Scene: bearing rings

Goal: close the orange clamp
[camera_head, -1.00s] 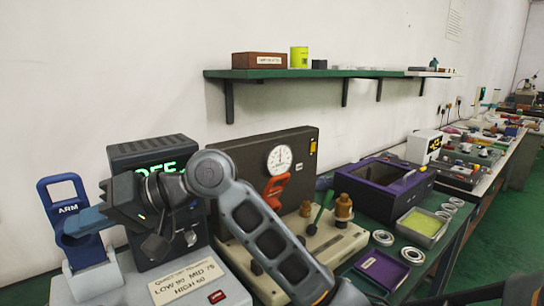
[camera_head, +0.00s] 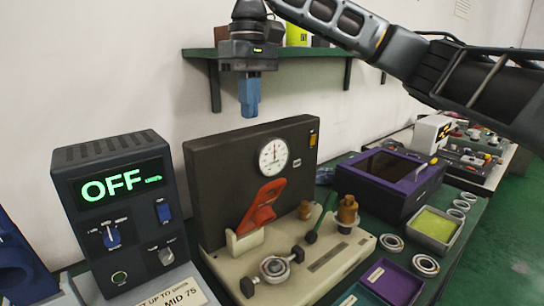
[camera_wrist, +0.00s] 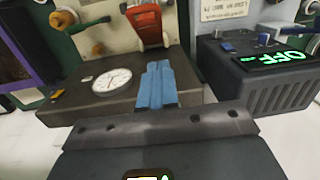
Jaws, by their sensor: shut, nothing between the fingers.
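The orange clamp (camera_head: 263,203) stands on the cream base plate, in front of the dark upright panel. Its orange lever is raised and tilted up to the right. In the wrist view the orange clamp (camera_wrist: 146,22) shows at the top, beyond my fingertips. My gripper (camera_head: 250,112) hangs pointing down, above and behind the panel's top edge in the picture, apart from the clamp. Its blue fingers are together and empty; they also show in the wrist view (camera_wrist: 156,68).
A black control box reading OFF (camera_head: 112,205) stands left of the panel (camera_head: 215,180). A dial gauge (camera_head: 273,157) is on the panel. A green-handled lever (camera_head: 321,217), a brass-coloured part (camera_head: 347,210) and a bearing ring (camera_head: 275,268) are on the base plate. A purple box (camera_head: 390,180) stands right.

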